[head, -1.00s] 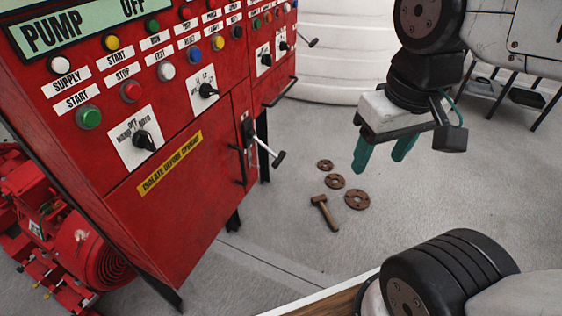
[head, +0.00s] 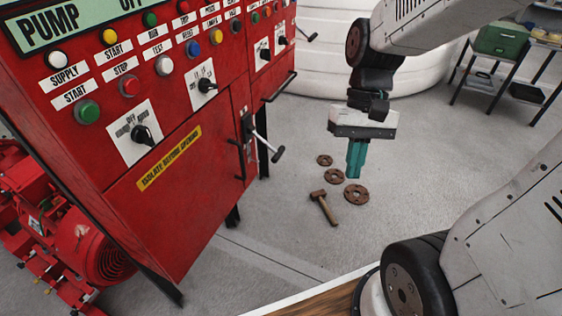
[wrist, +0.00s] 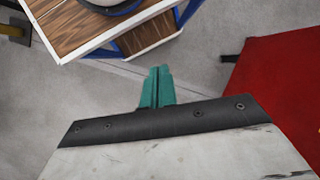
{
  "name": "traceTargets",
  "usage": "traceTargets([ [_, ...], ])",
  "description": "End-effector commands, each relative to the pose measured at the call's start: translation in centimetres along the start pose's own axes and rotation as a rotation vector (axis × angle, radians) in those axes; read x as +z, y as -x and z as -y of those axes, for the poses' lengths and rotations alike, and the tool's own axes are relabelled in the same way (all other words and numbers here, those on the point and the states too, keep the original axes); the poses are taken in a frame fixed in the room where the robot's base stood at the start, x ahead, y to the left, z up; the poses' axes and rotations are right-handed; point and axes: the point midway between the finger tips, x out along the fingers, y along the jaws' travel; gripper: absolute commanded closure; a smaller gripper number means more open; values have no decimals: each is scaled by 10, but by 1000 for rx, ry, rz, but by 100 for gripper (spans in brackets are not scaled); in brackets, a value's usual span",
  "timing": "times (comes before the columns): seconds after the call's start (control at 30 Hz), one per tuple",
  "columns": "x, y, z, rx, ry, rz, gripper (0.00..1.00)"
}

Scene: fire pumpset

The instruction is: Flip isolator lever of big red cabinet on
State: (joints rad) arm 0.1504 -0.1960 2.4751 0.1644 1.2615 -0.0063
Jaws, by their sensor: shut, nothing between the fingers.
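The big red cabinet (head: 190,190) fills the left of the head view. The wrist view also shows the closed fingers (wrist: 156,88), with a red surface at the right; the lever is not visible there.
A hammer (head: 323,207) and rusty flanges (head: 356,194) lie on the floor. A red pump (head: 100,262) stands at left, a white tank (head: 330,70) behind, and a shelf (head: 500,80) at back right. Clear floor lies between cabinet and gripper.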

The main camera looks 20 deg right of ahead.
Motion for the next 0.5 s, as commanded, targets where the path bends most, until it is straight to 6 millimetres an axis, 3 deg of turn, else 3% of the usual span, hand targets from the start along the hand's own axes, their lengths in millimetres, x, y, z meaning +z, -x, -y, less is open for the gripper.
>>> traceTargets([
  [0.5,-72,-59,32,-373,-269,441,100],
])
